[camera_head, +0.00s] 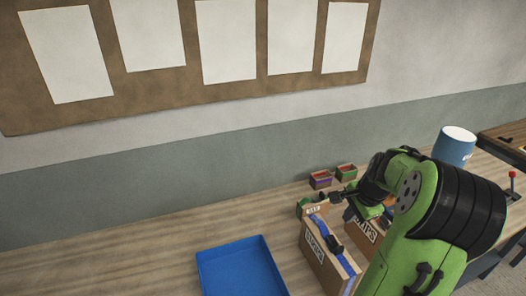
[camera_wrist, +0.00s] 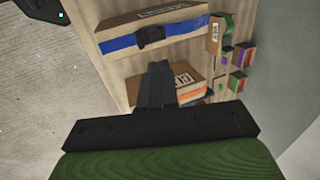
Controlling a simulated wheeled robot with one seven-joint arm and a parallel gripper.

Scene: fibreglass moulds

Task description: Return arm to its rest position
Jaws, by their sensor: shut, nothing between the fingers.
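My green and black arm reaches in from the right in the head view, bent over the workbench (camera_head: 150,255). My gripper (camera_wrist: 158,72) shows in the wrist view with its dark fingers together and nothing between them. It points toward the boxes on the bench; I cannot tell its exact height above them. A cardboard box (camera_head: 322,268) with a blue strap and a label stands near it, and also shows in the wrist view (camera_wrist: 180,22). A second labelled cardboard box (camera_head: 357,240) is partly hidden behind my arm.
An empty-looking blue tray (camera_head: 206,274) lies left of the boxes. Small purple-red (camera_head: 320,180) and green-red (camera_head: 346,172) bins stand near the wall. A blue cylinder (camera_head: 453,149) stands at the back right. The bench's left side is clear.

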